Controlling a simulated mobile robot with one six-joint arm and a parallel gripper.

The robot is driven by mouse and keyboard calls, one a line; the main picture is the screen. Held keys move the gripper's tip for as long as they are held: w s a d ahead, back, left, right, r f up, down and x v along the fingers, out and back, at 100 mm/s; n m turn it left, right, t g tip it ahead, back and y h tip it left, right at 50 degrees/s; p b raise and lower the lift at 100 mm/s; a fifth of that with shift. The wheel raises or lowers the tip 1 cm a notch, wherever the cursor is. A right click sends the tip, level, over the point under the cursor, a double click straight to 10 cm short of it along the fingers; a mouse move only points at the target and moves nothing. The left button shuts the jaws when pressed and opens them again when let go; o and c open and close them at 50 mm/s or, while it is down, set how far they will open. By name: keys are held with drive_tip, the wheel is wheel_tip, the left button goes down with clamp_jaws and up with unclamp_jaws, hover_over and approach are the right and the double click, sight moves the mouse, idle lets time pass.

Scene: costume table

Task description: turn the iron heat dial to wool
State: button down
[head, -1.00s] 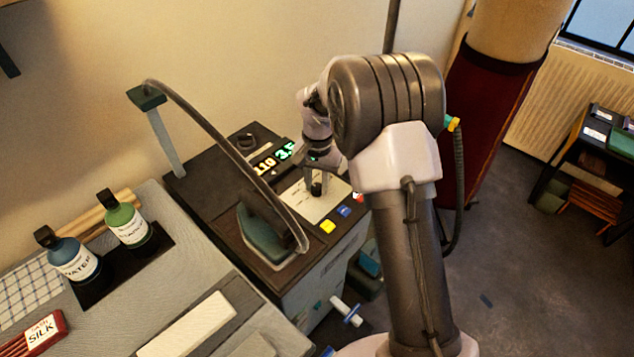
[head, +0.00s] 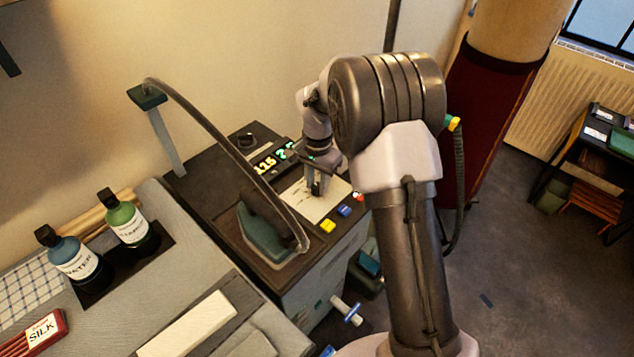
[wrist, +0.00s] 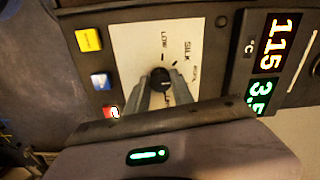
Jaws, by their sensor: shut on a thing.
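The heat dial (wrist: 160,77) is a small black knob on a white plate (wrist: 137,45) in the wrist view. LOW and SILK are printed around it. A further label to the right is too small to read surely. My gripper (wrist: 162,84) is shut on the dial, a finger on each side. Which mark the dial points at is unclear. In the head view my gripper (head: 317,186) reaches down onto the plate and mostly hides the dial. The display (wrist: 272,45) reads 115 °C, with a green 3.5 beside it. The iron (head: 262,235) rests left of the plate.
Yellow (head: 327,227), blue (head: 344,211) and red buttons line the plate's near edge. A cord (head: 215,135) arches over the iron station from a post. Blue (head: 72,258) and green (head: 127,220) bottles stand on the grey board at left.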

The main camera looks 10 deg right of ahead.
sight(318, 186)
drive_tip(key=c, duration=1.1)
unclamp_jaws()
wheel_tip(318, 186, up, 17)
drive_tip(key=p, duration=0.6)
drive_tip(key=shift+r, duration=0.2)
drive_tip(key=shift+d, duration=0.1)
